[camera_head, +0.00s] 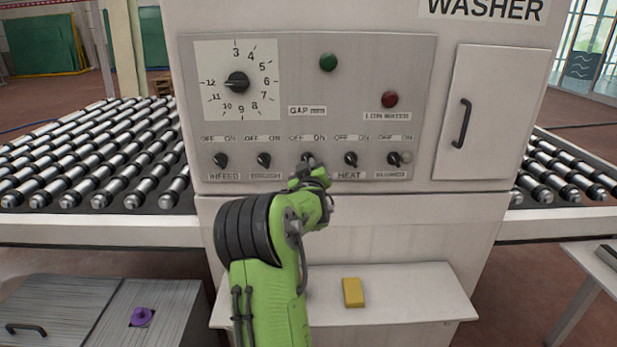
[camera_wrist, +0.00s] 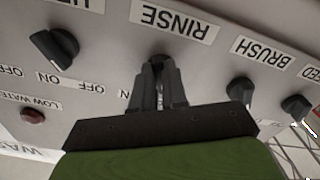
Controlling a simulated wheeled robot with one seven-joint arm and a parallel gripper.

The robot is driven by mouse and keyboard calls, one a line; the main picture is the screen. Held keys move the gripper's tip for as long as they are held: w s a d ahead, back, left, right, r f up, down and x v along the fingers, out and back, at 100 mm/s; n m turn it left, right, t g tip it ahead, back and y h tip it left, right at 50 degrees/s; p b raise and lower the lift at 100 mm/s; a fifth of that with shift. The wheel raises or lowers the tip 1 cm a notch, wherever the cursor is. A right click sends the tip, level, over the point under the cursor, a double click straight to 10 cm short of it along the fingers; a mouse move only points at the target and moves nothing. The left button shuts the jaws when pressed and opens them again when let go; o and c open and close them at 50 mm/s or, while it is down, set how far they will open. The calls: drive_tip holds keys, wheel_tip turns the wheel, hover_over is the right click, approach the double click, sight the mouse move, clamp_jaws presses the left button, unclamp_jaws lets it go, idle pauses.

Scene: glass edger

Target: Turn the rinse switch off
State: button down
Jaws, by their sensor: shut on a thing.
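The rinse switch (camera_head: 307,158) is the middle black knob in the row on the washer's grey panel, with OFF and ON printed above it. My gripper (camera_head: 311,173) reaches up to it and covers its label and much of the knob in the head view. In the wrist view, which is upside down, my gripper (camera_wrist: 158,80) is shut on the rinse switch (camera_wrist: 160,58) beside the RINSE label. The fingers hide most of the knob, so I cannot tell which way it points.
The brush switch (camera_wrist: 240,91) and the heat switch (camera_wrist: 54,45) sit close on either side. A green button (camera_head: 328,62), a red lamp (camera_head: 390,99) and a dial (camera_head: 237,82) are above. A yellow block (camera_head: 353,292) lies on the shelf below.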

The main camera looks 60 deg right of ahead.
drive_tip(key=shift+n+b, duration=0.6)
drive_tip(key=shift+n, duration=0.2)
drive_tip(key=c, duration=1.2)
unclamp_jaws()
drive_tip(key=shift+o, duration=0.2)
drive_tip(key=b+v, duration=0.1)
drive_tip(key=v, duration=1.4)
drive_tip(key=shift+s+a, duration=0.2)
drive_tip(key=shift+a, duration=0.2)
